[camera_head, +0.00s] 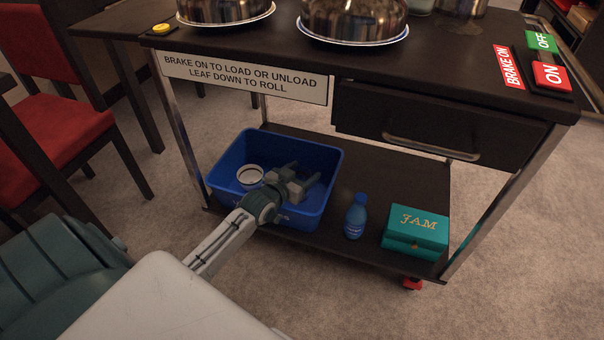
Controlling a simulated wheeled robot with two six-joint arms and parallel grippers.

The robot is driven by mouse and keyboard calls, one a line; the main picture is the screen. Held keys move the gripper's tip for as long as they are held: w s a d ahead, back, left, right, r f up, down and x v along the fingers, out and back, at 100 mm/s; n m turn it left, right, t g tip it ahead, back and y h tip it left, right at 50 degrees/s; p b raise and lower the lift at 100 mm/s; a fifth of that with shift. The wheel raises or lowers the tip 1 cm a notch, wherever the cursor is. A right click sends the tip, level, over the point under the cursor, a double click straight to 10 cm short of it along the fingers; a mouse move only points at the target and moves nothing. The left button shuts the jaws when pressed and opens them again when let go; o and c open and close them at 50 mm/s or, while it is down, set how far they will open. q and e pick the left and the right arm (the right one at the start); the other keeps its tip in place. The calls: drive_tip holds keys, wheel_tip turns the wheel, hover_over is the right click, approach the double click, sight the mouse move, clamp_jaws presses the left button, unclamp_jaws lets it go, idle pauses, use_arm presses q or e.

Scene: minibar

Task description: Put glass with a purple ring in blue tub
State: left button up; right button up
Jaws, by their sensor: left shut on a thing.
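The blue tub (226,194) stands on the lower shelf of the trolley, at its left end. My left gripper (309,179) reaches over the front of the tub into its right part. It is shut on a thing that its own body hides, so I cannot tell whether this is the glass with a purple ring. No purple ring shows anywhere. A pale round-rimmed vessel (250,174) is in the left part of the tub, beside the gripper. My right gripper is not in view.
A drawer (437,122) hangs above. Domed dishes (353,22) and cut-off glassware (463,7) stand on the trolley top. Red chairs (60,130) are at left.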

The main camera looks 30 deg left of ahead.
use_arm(q)
drive_tip(key=shift+f+b, duration=0.3)
drive_tip(key=shift+f, duration=0.3)
drive_tip(key=o, duration=1.1)
